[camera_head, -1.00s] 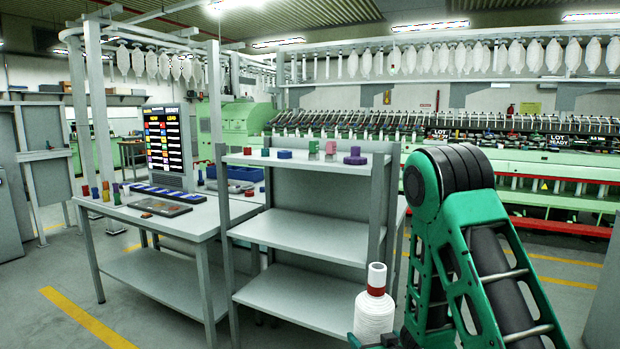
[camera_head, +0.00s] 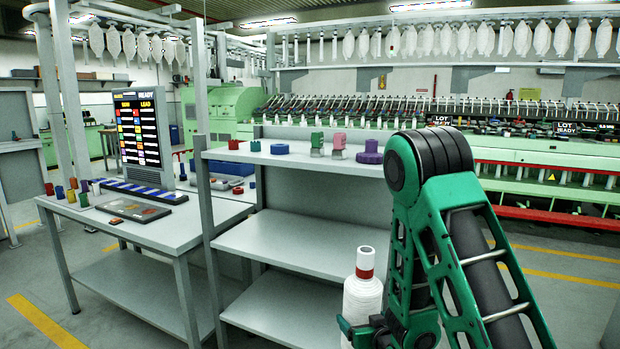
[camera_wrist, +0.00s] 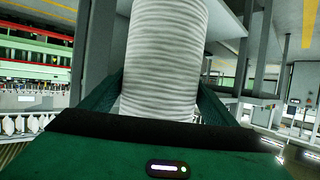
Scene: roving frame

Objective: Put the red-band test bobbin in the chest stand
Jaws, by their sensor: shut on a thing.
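The red-band test bobbin (camera_head: 363,297) is a white wound bobbin with a red band below its pale top. It stands upright in the head view, low in front of the grey shelf unit. My gripper (camera_head: 362,330) is at the lower edge of that view, shut around the bobbin's lower part. In the wrist view the ribbed white bobbin (camera_wrist: 165,60) fills the middle, between the green fingers of my gripper (camera_wrist: 160,100). The bobbin's lower end is cut off in the head view. I cannot make out a chest stand for certain.
A grey shelf unit (camera_head: 290,240) stands ahead, with coloured spools and small blocks on top and bare lower shelves. A table (camera_head: 150,230) to its left holds a screen (camera_head: 143,130) and small bobbins. Green spinning machinery (camera_head: 540,165) runs behind. Open floor lies at the left.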

